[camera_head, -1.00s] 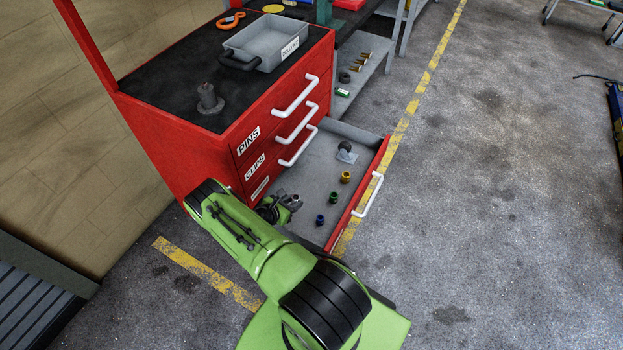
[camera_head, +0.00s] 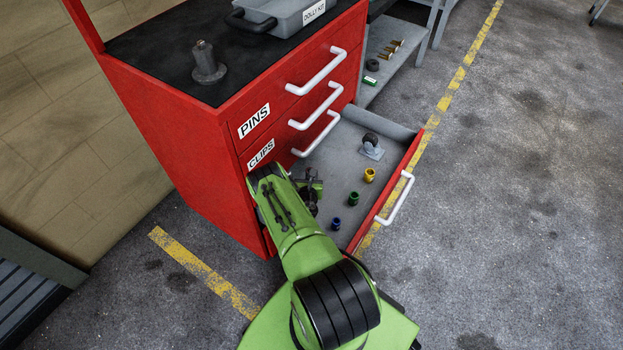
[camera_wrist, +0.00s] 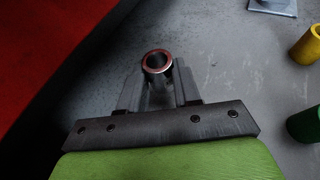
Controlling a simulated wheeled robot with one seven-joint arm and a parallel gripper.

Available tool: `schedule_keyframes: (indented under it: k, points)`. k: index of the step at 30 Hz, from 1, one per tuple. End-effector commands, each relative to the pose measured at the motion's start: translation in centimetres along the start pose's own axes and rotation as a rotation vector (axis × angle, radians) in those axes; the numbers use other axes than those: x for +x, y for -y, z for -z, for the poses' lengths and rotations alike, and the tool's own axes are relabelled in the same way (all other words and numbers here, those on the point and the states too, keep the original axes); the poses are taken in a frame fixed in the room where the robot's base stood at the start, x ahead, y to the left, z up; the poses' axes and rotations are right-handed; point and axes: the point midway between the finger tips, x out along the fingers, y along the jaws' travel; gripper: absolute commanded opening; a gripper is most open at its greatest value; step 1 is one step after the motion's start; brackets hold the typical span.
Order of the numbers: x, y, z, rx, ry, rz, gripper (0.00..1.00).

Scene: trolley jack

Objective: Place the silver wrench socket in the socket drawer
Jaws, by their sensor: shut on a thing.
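The silver wrench socket (camera_wrist: 157,65) stands between my gripper's fingers in the wrist view, with a reddish ring around its open top. My gripper (camera_wrist: 159,88) is shut on it. In the head view my gripper (camera_head: 314,192) is over the left part of the open socket drawer (camera_head: 356,190); the socket is too small to make out there. The grey drawer floor shows beneath it in the wrist view. I cannot tell whether the socket touches the floor. The drawer also holds a yellow socket (camera_head: 369,174), a green socket (camera_head: 352,198) and a blue socket (camera_head: 336,224).
A caster wheel (camera_head: 371,147) lies at the drawer's far end. The red cabinet (camera_head: 190,150) rises beside the drawer, with shut drawers labelled PINS and CLIPS above. The drawer's red front (camera_head: 392,200) bounds it on the right. Bare drawer floor lies around the gripper.

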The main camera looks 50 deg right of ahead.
Motion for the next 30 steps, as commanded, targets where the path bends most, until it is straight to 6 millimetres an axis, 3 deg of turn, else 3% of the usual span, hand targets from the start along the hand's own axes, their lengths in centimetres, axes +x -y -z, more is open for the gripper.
schedule_keyframes:
  k: [9, 19, 20, 21, 24, 30]
  points:
    - [5.0, 0.0, 1.1, 0.000, 0.001, -0.001, 0.00]
    - [5.1, -0.1, 1.2, -0.002, -0.001, -0.001, 0.00]
    - [5.1, -0.1, 1.1, -0.001, -0.002, -0.001, 0.37]
    - [5.1, -0.1, 1.1, -0.001, -0.002, 0.000, 0.43]
    - [5.1, -0.1, 1.1, -0.001, -0.002, 0.000, 0.58]
    - [5.1, -0.1, 1.2, -0.001, -0.002, 0.000, 0.58]
